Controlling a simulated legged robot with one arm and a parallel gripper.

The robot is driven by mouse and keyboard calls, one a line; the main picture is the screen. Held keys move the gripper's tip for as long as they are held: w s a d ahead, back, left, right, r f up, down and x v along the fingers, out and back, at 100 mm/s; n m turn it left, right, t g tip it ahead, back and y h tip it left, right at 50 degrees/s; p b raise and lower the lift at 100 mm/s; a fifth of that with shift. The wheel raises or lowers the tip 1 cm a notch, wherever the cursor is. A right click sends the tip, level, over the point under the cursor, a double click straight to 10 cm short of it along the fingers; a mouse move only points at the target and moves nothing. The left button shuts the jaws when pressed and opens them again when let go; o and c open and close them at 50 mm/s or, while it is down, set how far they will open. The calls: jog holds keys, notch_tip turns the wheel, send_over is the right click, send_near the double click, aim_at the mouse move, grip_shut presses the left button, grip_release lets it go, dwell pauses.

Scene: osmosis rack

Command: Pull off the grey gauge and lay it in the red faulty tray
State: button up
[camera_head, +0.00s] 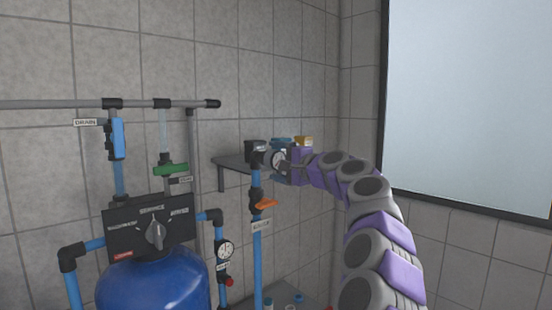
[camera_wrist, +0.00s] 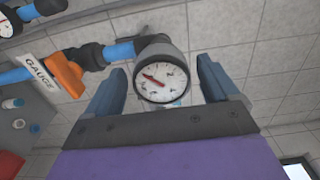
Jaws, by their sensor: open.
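The grey gauge (camera_wrist: 162,78), round with a white dial and a red needle, sits on the end of a pipe fitting. In the head view the gauge (camera_head: 278,158) is at the top of the blue riser pipe, partly hidden by my gripper (camera_head: 287,164). In the wrist view my gripper (camera_wrist: 159,72) is open, with one blue finger on each side of the gauge. I cannot tell whether the fingers touch it. A red shape (camera_wrist: 10,164) at the lower left edge of the wrist view is cut off; I cannot tell whether it is the faulty tray.
An orange valve handle (camera_head: 265,204) and a label are on the riser below the gauge. A grey wall shelf (camera_head: 232,163) with small items is behind my gripper. A second gauge (camera_head: 225,250) and a blue tank (camera_head: 153,283) stand left. A lower surface holds small bottles.

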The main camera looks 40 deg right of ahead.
jog(key=shift+a+r, duration=0.1)
jog(key=shift+a, duration=0.3)
jog(key=shift+d, duration=0.7)
jog(key=shift+a, duration=0.55)
jog(key=shift+d+p, duration=0.35)
jog(key=shift+d, duration=0.05)
jog(key=shift+a, duration=0.15)
jog(key=shift+a, duration=0.1)
jog(key=shift+c, duration=1.3)
jog(key=c, duration=1.2)
jog(key=shift+o, duration=0.2)
jog(key=shift+s, duration=0.1)
